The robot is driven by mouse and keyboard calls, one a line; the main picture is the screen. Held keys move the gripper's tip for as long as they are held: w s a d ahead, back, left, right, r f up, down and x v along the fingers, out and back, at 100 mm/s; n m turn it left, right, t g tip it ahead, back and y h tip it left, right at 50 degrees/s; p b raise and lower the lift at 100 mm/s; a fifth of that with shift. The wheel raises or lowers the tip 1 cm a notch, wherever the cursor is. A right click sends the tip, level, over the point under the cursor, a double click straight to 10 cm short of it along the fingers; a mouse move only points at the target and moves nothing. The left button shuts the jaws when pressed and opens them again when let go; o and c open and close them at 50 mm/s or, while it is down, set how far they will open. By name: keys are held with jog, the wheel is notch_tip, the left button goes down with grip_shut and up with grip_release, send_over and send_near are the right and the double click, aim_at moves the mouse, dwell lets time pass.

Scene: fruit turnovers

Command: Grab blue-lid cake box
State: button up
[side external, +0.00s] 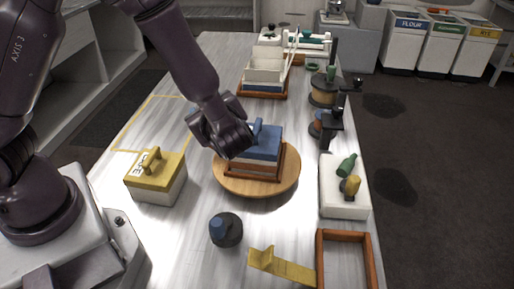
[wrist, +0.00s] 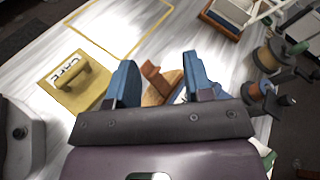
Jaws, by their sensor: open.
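The blue-lid cake box (side external: 264,151) sits in a brown wooden frame on a round wooden board (side external: 225,183) in the middle of the table. My gripper (side external: 240,138) is right at the left side of its lid, overlapping it in the side view. In the wrist view my gripper (wrist: 160,65) has its two blue fingers apart, with a brown upright piece showing between them. Most of the box is hidden below the gripper there, and I cannot tell whether the fingers touch it.
A yellow-lid box (side external: 156,180) stands left of the board. A dark, blue-topped round object (side external: 226,231) stands in front. A white block (side external: 343,196) with a green bottle, spools (side external: 324,92) and an empty wooden frame (side external: 320,261) line the right edge. A yellow outlined area (wrist: 118,27) is clear.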

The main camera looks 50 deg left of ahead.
aim_at(254, 137)
jog(key=w+d+f+m+t, duration=0.1)
jog(key=d+f+m+t, duration=0.1)
jog(key=f+m+t, duration=0.1)
jog(key=w+d+f+m+t+h, duration=0.1)
jog(key=w+d+f+m+t, duration=0.1)
jog(key=f+m+t, duration=0.1)
jog(key=w+d+f+m+t+h, duration=0.1)
jog(key=d+f+m+t, duration=0.1)
jog(key=f+m+t, duration=0.1)
jog(key=shift+w+d+m, duration=0.3)
jog(key=shift+d+m, duration=0.05)
jog(key=shift+m, duration=0.55)
jog(key=x, duration=0.7)
jog(key=shift+c, duration=0.2)
grip_shut()
